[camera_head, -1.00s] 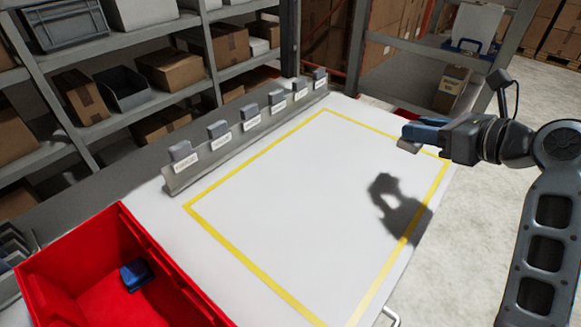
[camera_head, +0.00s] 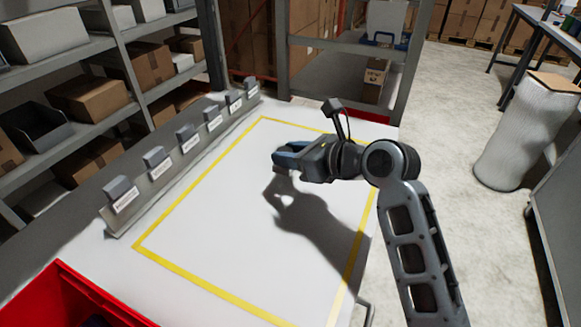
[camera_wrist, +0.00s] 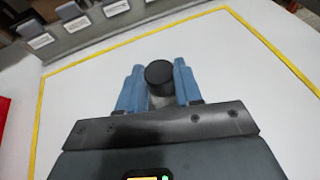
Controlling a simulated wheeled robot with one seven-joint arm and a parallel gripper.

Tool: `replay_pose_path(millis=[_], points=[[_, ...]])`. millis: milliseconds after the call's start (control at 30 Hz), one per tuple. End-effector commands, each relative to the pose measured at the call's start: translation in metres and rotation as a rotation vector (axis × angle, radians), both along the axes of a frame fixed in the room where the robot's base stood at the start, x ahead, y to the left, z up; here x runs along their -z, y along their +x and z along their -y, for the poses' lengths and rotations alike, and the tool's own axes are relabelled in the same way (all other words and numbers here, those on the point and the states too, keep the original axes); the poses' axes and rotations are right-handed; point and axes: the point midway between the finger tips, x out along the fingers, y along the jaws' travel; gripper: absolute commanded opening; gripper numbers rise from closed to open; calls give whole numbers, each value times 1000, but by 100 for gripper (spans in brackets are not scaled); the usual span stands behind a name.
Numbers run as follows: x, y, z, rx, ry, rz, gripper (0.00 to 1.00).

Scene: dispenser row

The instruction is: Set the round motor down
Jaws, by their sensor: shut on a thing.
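The round motor (camera_wrist: 159,74) shows in the wrist view as a black round end between my blue fingers, with a paler body below it. My gripper (camera_wrist: 158,84) is shut on it. In the head view my gripper (camera_head: 281,160) is above the white table (camera_head: 215,235), over the area framed by yellow tape (camera_head: 193,279). Its shadow falls on the table just below and apart from it, so the motor seems held above the surface.
A row of labelled grey dispensers (camera_head: 186,138) stands along the table's left edge. A red bin (camera_head: 60,290) is at the lower left. The taped area is bare. Shelves with boxes (camera_head: 90,97) stand beyond the dispensers.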

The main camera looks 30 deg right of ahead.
Motion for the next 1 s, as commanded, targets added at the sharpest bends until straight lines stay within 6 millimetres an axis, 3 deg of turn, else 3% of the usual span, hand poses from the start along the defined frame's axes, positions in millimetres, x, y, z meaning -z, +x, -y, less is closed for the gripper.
replay_pose_path(millis=[300, 700, 733, 1000], points=[[37, 0, 0, -1, 1, -2, 0], [42, 0, 0, 0, -1, 0, 0], [42, 0, 0, 0, -1, -1, 36], [42, 0, 0, 0, -1, -1, 60]])
